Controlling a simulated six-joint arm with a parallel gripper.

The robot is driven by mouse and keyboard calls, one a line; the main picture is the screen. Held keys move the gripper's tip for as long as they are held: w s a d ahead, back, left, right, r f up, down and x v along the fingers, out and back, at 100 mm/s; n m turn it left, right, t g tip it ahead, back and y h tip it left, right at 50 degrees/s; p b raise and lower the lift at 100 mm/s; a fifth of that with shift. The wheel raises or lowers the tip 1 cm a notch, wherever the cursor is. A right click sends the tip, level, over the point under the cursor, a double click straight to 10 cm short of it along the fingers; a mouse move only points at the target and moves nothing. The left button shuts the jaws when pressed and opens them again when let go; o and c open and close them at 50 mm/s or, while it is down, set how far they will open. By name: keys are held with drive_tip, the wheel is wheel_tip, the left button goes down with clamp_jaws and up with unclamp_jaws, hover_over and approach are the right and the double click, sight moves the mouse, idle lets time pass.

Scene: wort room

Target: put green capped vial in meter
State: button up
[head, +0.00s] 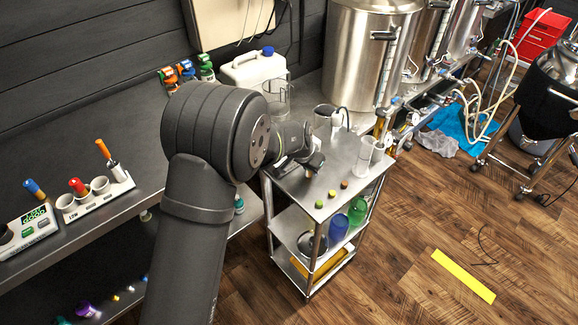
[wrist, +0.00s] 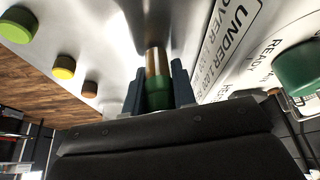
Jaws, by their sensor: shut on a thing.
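My gripper (wrist: 158,92) is shut on a vial with amber-brown glass (wrist: 152,61) and a green cap (wrist: 158,99). The cap sits between the jaws and the glass points away from the wrist. In the head view my gripper (head: 303,160) is low over the top of the metal cart, and the vial is not clearly visible there. A white device with a lit green display (head: 31,219), which looks like the meter, stands on the dark bench at the far left, well away from my gripper.
Green (head: 319,204), yellow (head: 332,194) and brown (head: 344,184) discs lie on the cart top (head: 350,155). A white rack (head: 98,196) with coloured vials is beside the meter. The wrist view shows a white lettered surface (wrist: 235,50) and a large green knob (wrist: 300,68). Steel kettles (head: 365,60) stand behind.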

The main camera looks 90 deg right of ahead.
drive_tip(key=shift+f, duration=0.2)
drive_tip(key=o, duration=1)
drive_tip(key=shift+r, duration=0.1)
drive_tip(key=v, duration=1.1)
drive_tip(key=shift+a+r, duration=0.1)
drive_tip(key=shift+o, duration=0.3)
drive_tip(key=shift+w+a+r, duration=0.15)
drive_tip(key=shift+r, duration=0.3)
